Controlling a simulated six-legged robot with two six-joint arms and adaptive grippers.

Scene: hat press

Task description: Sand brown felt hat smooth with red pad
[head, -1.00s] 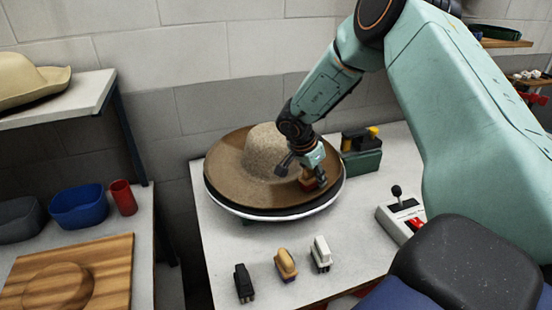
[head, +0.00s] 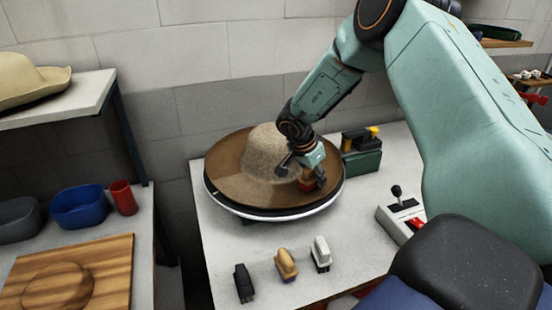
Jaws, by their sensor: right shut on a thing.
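The brown felt hat (head: 236,186) lies brim down on a round turntable (head: 262,214) with a black and white rim. Its crown looks pale and speckled, and the brim has smoother brown parts and duller, grainy parts. My right gripper (head: 309,177) is over the right side of the brim, beside the crown, shut on the red pad (head: 306,185). The pad is at the brim and seems to touch it; the fingers partly hide it. My left gripper is not in view.
Black (head: 244,284), tan (head: 286,265) and white (head: 320,254) brushes stand on the front of the bench. A green box (head: 362,162) is behind right, a lever control box (head: 402,217) at right. A side table with bins (head: 79,207) is at left.

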